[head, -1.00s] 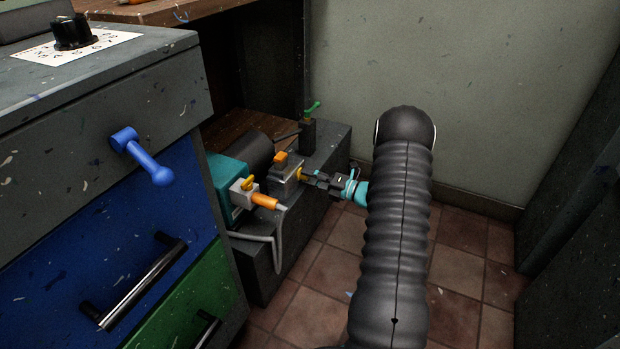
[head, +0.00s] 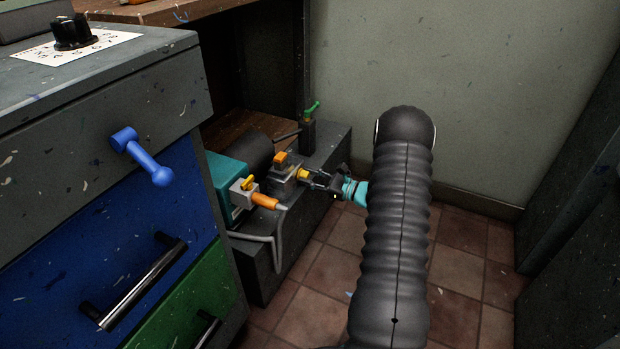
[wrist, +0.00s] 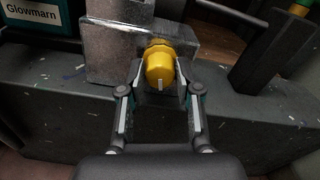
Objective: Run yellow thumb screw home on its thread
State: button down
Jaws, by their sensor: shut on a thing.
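In the head view my gripper (head: 316,179) reaches in from the right. The thread is hidden behind the screw's head, and I cannot tell how deep the screw sits.
A teal box (wrist: 32,15) labelled "Glowmarn" stands left of the block. An orange-topped part (head: 281,159), an orange-handled plug (head: 265,201) and a green-handled post (head: 309,130) are close by. A drawer cabinet (head: 165,235) fills the left. Tiled floor (head: 465,290) is clear at right.

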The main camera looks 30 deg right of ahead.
jog(key=c, duration=1)
grip_release()
jog(key=shift+s+a+f, duration=0.1)
jog(key=shift+o, duration=0.2)
jog(key=shift+b, duration=0.8)
